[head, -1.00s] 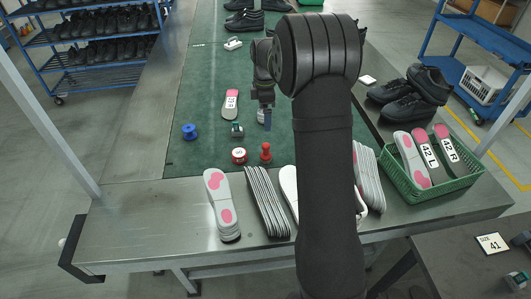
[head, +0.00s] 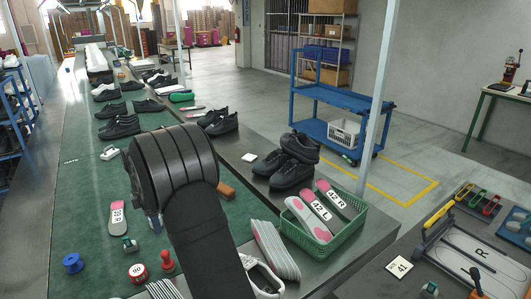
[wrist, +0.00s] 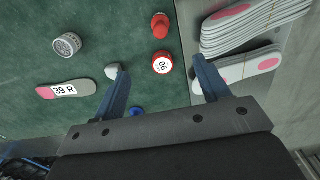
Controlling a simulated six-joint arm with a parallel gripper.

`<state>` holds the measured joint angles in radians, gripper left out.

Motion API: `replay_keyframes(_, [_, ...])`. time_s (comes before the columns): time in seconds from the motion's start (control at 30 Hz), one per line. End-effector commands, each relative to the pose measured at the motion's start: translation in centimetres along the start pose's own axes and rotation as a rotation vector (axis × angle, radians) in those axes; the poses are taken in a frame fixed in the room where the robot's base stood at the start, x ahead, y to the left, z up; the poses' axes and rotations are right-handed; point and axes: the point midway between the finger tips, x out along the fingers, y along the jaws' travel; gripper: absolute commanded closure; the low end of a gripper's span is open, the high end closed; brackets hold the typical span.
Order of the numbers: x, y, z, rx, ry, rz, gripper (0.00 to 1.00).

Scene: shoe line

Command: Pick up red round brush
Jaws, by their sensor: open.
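The red round brush (head: 168,260), a small red knob-shaped piece, stands on the green mat in the head view. It also shows in the wrist view as a red piece (wrist: 160,25) at the top centre, beyond my fingertips. My gripper (wrist: 160,66) is open, with one blue-grey finger on each side and nothing held. A round red-and-white tin (wrist: 162,62) lies in line with the gap between the fingertips, nearer than the brush. In the head view my arm hides most of the gripper.
A blue spool-shaped piece (head: 73,262) and a pink-tipped insole (head: 117,217) are on the mat. The tin (head: 137,273) stands beside the brush. Stacked insoles (wrist: 240,65) lie at the right in the wrist view. A green basket (head: 322,246) and black shoes (head: 292,172) are farther right.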

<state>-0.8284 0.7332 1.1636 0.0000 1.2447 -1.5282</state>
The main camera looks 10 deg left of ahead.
Motion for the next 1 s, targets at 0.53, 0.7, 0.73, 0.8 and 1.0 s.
replay_keyframes(0.53, [0.7,-1.3,0.7,0.321,0.065,0.066,0.36])
replay_keyframes(0.7, [1.5,-2.9,1.5,0.706,0.156,0.126,0.36])
replay_keyframes(0.73, [1.5,-3.2,1.6,0.766,0.171,0.134,0.36])
replay_keyframes(0.8, [1.8,-3.7,1.9,0.895,0.205,0.148,0.36])
replay_keyframes(1.0, [2.2,-4.5,2.4,1.102,0.261,0.167,0.36])
